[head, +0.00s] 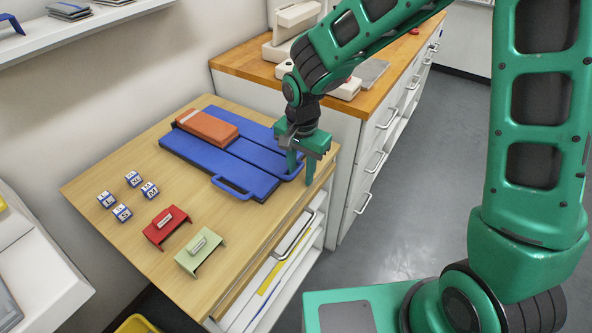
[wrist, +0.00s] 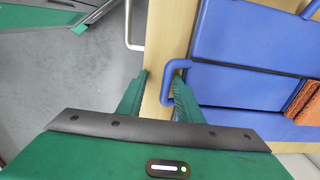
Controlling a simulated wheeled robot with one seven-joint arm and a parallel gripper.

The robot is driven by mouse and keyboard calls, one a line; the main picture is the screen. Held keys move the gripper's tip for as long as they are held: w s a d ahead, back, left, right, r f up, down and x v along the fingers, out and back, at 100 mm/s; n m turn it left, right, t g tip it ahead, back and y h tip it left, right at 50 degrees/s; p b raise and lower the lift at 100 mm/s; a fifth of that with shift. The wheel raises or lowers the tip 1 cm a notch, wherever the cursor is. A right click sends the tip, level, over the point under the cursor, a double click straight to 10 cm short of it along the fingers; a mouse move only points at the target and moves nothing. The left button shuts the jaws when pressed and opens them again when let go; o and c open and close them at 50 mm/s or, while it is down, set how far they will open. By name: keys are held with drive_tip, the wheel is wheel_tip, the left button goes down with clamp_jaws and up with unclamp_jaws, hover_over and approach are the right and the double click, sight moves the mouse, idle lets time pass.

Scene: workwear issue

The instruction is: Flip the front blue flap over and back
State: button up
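A blue folding board lies on the wooden table, with long panels side by side. The front panel (head: 217,170) has a blue loop handle (head: 235,188) on its lower edge. The middle panel (head: 258,155), also in the wrist view (wrist: 240,86), has a loop handle (wrist: 166,80) at its table-edge end. A folded orange cloth (head: 207,126) rests on the board. My gripper (head: 300,176) is open and pointing down at the middle panel's handle. In the wrist view its fingers (wrist: 158,86) stand apart on either side of the handle's outer bar; contact cannot be told.
Several small blue-and-white size blocks (head: 122,213), a red stand (head: 167,227) and a green stand (head: 200,251) are on the front left of the table (head: 100,180). A cabinet (head: 350,125) with pale equipment stands behind. Open grey floor (head: 420,190) lies to the right.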

drive_tip(key=shift+s+d+f, duration=0.15)
drive_tip(key=shift+s+f, duration=0.5)
drive_tip(key=shift+f, duration=0.3)
drive_tip(key=shift+w+r+g, duration=0.3)
drive_tip(key=shift+w+r, duration=0.2)
drive_tip(key=shift+r, duration=0.4)
drive_tip(key=shift+c, duration=0.5)
drive_tip(key=shift+w+r, duration=0.4)
drive_tip(key=shift+w, duration=0.2)
drive_tip(key=r, duration=0.1)
drive_tip(key=s+r, duration=0.1)
drive_tip(key=r, duration=0.1)
drive_tip(key=shift+o, duration=0.2)
drive_tip(key=shift+s+r, duration=0.15)
drive_tip(key=shift+r, duration=0.85)
